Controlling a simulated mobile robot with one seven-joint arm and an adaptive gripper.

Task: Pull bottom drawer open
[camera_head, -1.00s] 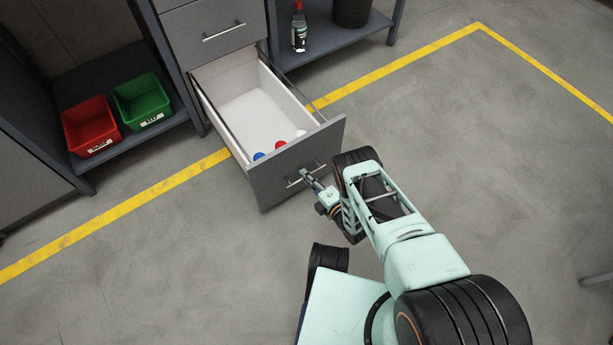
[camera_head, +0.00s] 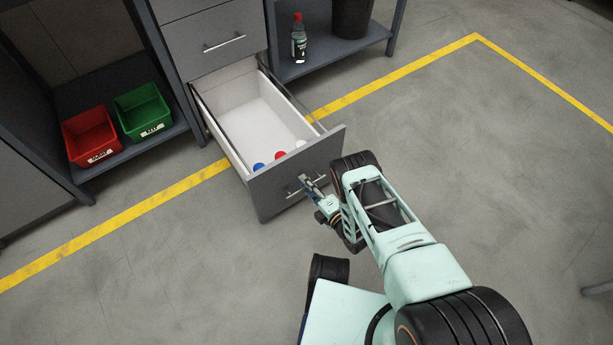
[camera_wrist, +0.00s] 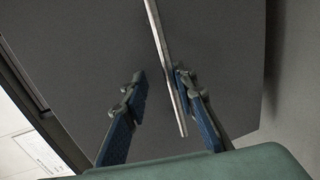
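The bottom drawer is pulled far out of the grey cabinet, its white interior (camera_head: 255,120) in plain view. Its grey front panel (camera_head: 270,205) carries a metal bar handle (camera_head: 292,193), which crosses the wrist view (camera_wrist: 160,35) as a slanted bar. My gripper (camera_head: 306,181) is at this handle. In the wrist view my gripper (camera_wrist: 160,76) has its two blue fingers apart, with the bar between them, nearer the right finger. The fingers are not closed on it; whether the right finger touches it I cannot tell.
Blue (camera_head: 258,167) and red (camera_head: 280,155) round objects lie in the drawer. A closed drawer (camera_head: 210,30) is above. Red (camera_head: 90,135) and green (camera_head: 143,110) bins stand on the left shelf; a bottle (camera_head: 299,40) stands on the right one. The floor (camera_head: 480,150) right is clear.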

